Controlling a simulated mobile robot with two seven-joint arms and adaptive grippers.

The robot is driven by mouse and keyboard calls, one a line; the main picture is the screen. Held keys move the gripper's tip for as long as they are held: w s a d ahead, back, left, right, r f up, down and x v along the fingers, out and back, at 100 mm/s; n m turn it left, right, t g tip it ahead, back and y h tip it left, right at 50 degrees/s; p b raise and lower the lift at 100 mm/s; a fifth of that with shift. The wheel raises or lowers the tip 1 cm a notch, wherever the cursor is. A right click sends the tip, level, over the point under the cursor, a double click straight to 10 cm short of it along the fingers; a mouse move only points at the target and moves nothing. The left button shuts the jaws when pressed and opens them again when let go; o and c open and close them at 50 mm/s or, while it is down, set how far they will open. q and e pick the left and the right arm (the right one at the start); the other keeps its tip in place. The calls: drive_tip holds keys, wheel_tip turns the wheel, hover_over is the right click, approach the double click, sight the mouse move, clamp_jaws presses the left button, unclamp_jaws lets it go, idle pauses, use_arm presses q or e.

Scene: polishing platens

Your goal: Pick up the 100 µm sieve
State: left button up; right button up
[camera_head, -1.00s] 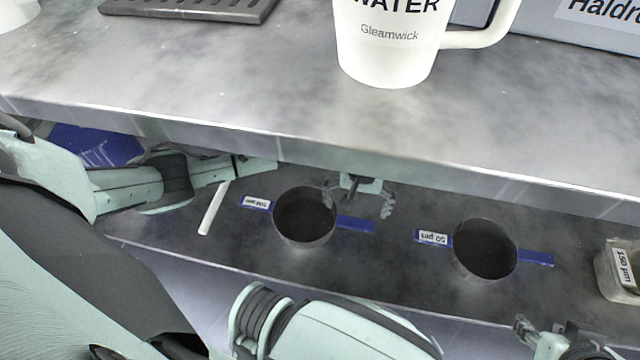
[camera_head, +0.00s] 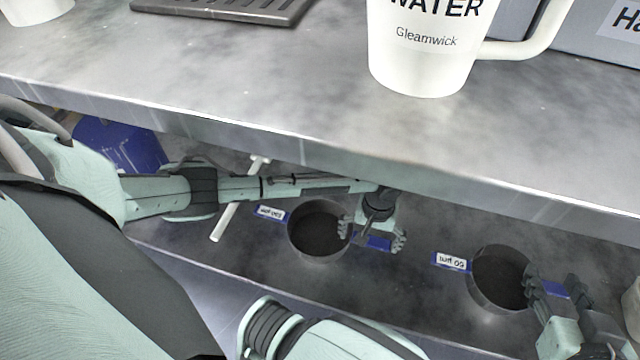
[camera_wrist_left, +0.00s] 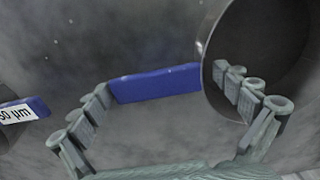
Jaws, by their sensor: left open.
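The 100 µm sieve (camera_head: 316,250) is a dark round cup on the lower shelf, with a small upside-down label on its left and a blue handle on its right. My left gripper (camera_head: 372,236) is open over the blue handle, with one finger at the cup's right rim. In the left wrist view the blue handle (camera_wrist_left: 155,85) lies between the open fingers of the left gripper (camera_wrist_left: 165,98), and the right finger overlaps the cup (camera_wrist_left: 265,50). Contact cannot be told. My right gripper (camera_head: 553,285) looks open at the handle side of the 50 µm sieve (camera_head: 485,292).
The upper counter's front edge (camera_head: 300,150) overhangs the shelf close to my left arm. A white mug (camera_head: 420,65) stands on the counter. A white rod (camera_head: 226,222) and a blue object (camera_head: 115,147) lie left of the sieves.

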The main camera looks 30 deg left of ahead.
use_arm(q)
drive_tip(key=shift+c, duration=0.5)
drive_tip(key=c, duration=1.2)
drive_tip(key=shift+r, duration=0.1)
drive_tip(key=shift+c, duration=0.2)
